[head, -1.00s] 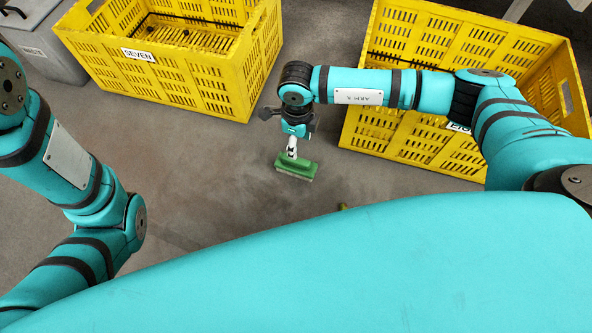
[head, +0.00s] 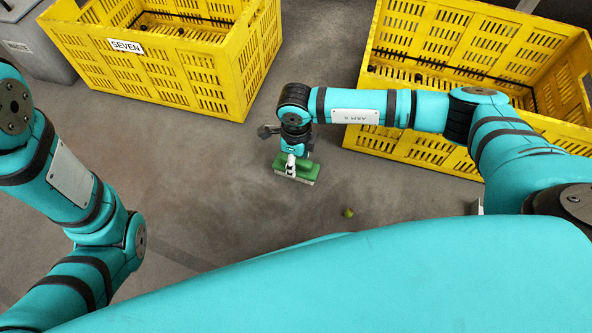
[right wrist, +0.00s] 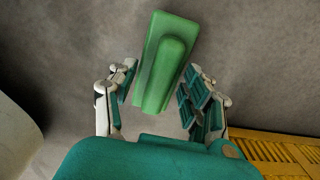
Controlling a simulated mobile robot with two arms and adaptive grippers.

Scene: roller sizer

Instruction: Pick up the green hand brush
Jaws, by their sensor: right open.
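The green hand brush (head: 306,168) lies on the grey floor between the two yellow crates in the head view, with a pale bristle edge along its front. In the right wrist view the brush (right wrist: 168,52) shows its green block and raised handle, slightly tilted. My right gripper (head: 291,168) is over the brush in the head view. In the right wrist view my right gripper (right wrist: 155,92) is open, with one finger on each side of the handle's near end and gaps visible. My left arm shows at the left of the head view, but its gripper is out of view.
A yellow crate labelled SEVEN (head: 215,92) stands at the back left. Another yellow crate (head: 420,150) stands at the right, partly behind my right arm. A small green round object (head: 348,212) lies on the floor. A grey bin (head: 22,62) is at the far left.

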